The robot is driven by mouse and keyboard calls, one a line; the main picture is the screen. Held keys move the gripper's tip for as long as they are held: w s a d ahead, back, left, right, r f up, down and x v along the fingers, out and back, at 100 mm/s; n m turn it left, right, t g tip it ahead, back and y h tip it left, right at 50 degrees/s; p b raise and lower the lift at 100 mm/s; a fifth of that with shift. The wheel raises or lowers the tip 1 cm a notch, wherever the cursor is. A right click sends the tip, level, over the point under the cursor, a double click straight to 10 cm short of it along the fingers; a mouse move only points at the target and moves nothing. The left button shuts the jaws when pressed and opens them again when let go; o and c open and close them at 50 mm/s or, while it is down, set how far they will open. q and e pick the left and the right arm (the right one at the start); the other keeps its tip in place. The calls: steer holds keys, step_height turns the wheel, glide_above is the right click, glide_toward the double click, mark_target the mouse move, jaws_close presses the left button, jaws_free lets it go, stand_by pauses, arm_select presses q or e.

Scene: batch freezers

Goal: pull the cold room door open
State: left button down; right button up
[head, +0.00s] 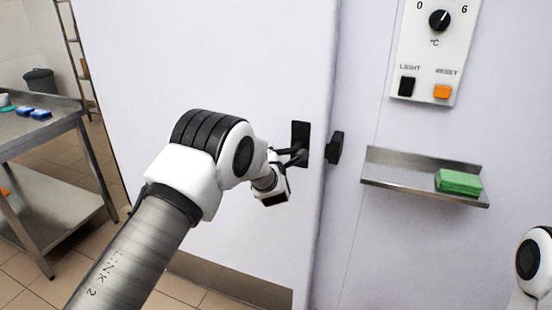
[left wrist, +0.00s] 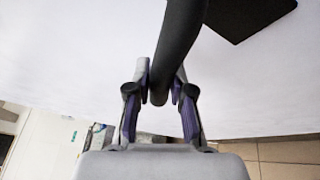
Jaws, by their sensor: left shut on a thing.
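The cold room door (head: 215,60) is a large pale panel with a metal strip along its bottom. Its dark handle (head: 301,133) is near the panel's right edge. My left gripper (head: 292,157) is at the handle. In the left wrist view the dark handle bar (left wrist: 180,40) lies between the two fingers of the left gripper (left wrist: 160,95), which are shut on it. A black catch (head: 336,147) is on the right, beside the door edge. I cannot tell whether the door stands slightly ajar. My right gripper is out of view; only part of the right arm shows.
A steel shelf (head: 400,176) with a green block (head: 459,182) is on the wall at the right, under a control panel (head: 425,70). A steel table (head: 40,126) with blue items stands at the far left. Tiled floor shows between the table and the door.

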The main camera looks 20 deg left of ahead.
arm_select(q)
steer(key=shift+d+f+n+g+h+b, duration=0.15)
steer(key=shift+f+n+b, duration=0.3)
steer(key=shift+b, duration=0.2)
steer(key=shift+d+f+n+g+h+b, duration=0.15)
steer(key=shift+f+n+b, duration=0.25)
steer(key=shift+b, duration=0.2)
steer(key=shift+d+f+n+b, duration=0.25)
steer(key=shift+n+b, duration=0.3)
steer(key=shift+b, duration=0.15)
steer(key=shift+r, duration=0.1)
